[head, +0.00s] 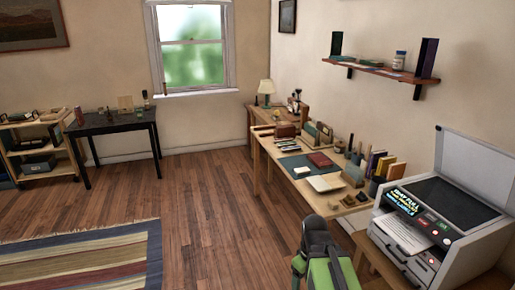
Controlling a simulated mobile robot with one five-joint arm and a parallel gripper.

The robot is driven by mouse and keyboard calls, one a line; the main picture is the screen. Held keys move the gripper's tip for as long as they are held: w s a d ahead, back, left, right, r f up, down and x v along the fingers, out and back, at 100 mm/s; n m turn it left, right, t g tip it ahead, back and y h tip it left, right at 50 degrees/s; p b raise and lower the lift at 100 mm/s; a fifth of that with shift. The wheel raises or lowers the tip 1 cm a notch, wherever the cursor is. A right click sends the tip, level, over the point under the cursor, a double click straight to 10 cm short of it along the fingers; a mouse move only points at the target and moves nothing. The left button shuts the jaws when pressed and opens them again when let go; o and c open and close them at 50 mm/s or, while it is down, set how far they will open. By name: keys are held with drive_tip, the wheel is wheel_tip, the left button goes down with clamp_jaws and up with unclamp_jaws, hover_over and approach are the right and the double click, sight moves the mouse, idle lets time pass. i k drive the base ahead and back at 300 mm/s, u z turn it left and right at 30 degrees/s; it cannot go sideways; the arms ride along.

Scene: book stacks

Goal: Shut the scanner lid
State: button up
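The scanner (455,262) is a light grey machine at the right edge of the head view, on a small wooden stand. Its lid (477,165) stands raised at the back, with its pale inner face showing; its right end is cut off by the picture edge. The dark scanning glass (452,203) is uncovered, with nothing seen on it. A lit display and several buttons are on the front, and a white sheet lies in the front tray. My green and dark grey arm rises at the bottom middle, left of the scanner. My gripper cannot be made out.
A long wooden desk (276,168) with books and stationery runs along the right wall, behind the scanner. A wall shelf (382,73) hangs above. A black table (112,125) and a wooden cart stand at the far left. The wooden floor (205,205) is open; a striped rug lies lower left.

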sight(487, 170)
drive_tip(key=u, duration=1.1)
drive_tip(key=k, duration=1.35)
drive_tip(key=z, duration=1.05)
drive_tip(key=i, duration=1.25)
drive_tip(key=u, duration=0.05)
